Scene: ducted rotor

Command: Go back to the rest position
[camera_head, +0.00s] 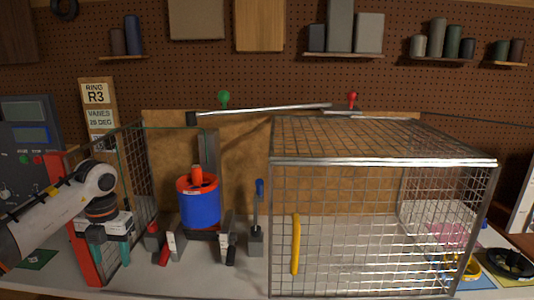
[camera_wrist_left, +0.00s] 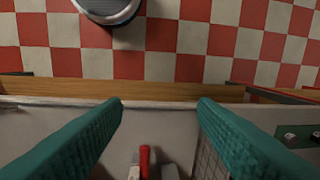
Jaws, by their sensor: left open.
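My left gripper (camera_head: 110,252) is at the left of the bench in the head view, by the red post and the left mesh panel. In the left wrist view its two teal fingers (camera_wrist_left: 160,105) are spread wide with nothing between their tips. A blue and orange ducted rotor (camera_head: 200,208) stands upright to the right of the gripper, clear of it. My right gripper is in neither view.
A wire mesh cage (camera_head: 384,162) fills the right of the bench, with a yellow handle (camera_head: 296,244) on its front. Red-handled clamps (camera_head: 164,255) stand before the rotor. A red post (camera_head: 83,258) is close to my left arm. Checkered floor (camera_wrist_left: 190,65) lies beyond the bench edge.

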